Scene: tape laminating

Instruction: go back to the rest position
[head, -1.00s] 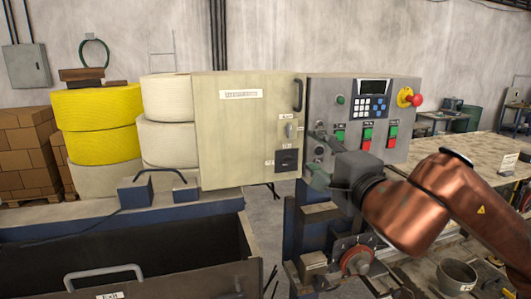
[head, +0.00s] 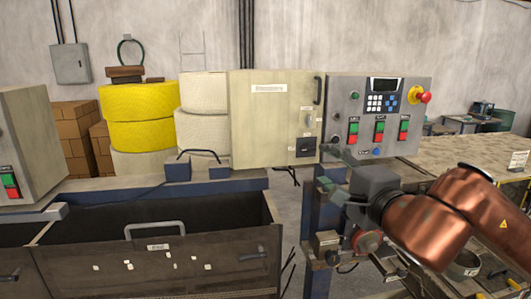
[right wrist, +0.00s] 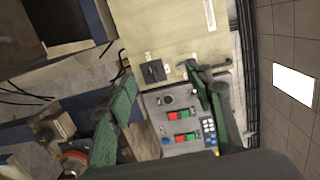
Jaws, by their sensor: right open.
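My right gripper (head: 334,174) is in front of the lower left part of the grey control panel (head: 378,112) in the head view. It is open, with nothing between its fingers. In the right wrist view its two green fingers are spread apart (right wrist: 165,100), and the panel (right wrist: 185,125) with red and green buttons shows behind and between them. I cannot tell the exact gap to the panel, but no contact shows. My left gripper is not in view.
A beige cabinet (head: 272,125) stands left of the panel. An open dark drawer (head: 155,262) with a handle is at the lower left, and another control box (head: 25,140) at the left edge. Yellow rolls (head: 138,115) stand behind. A worktable (head: 470,158) is at the right.

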